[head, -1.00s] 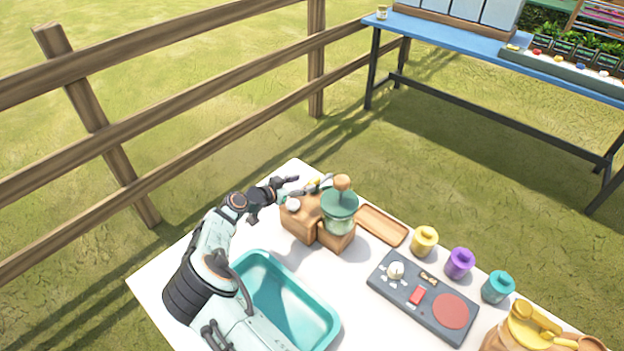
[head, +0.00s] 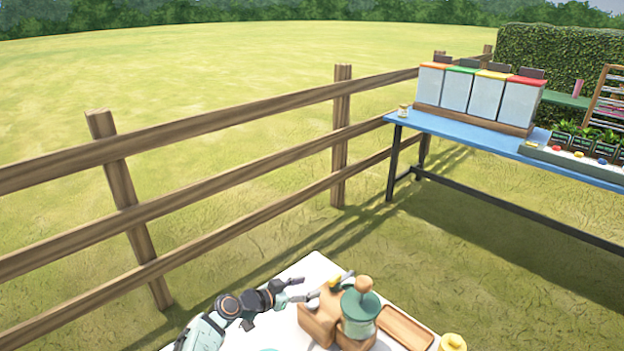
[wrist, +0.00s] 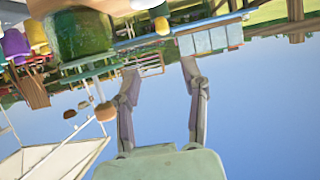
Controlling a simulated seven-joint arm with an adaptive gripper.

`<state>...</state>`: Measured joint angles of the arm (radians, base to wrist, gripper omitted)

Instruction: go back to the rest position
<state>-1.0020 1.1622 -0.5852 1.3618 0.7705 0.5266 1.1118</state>
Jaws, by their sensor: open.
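My gripper (head: 293,290) is at the bottom of the head view, over the far left part of the white table (head: 308,268). Its fingers are apart. In the wrist view the two fingers of my gripper (wrist: 163,85) stand apart with only sky and distant scenery between them, so it is empty. My gripper is just left of a wooden block stand (head: 318,318) and a green-lidded jar (head: 360,308); I cannot tell whether it touches the stand.
A wooden tray (head: 405,328) and a yellow pot (head: 452,342) are right of the jar. A wooden fence (head: 220,120) runs behind the table. A blue table (head: 450,128) with several bins (head: 455,88) stands farther off. The air above my gripper looks clear.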

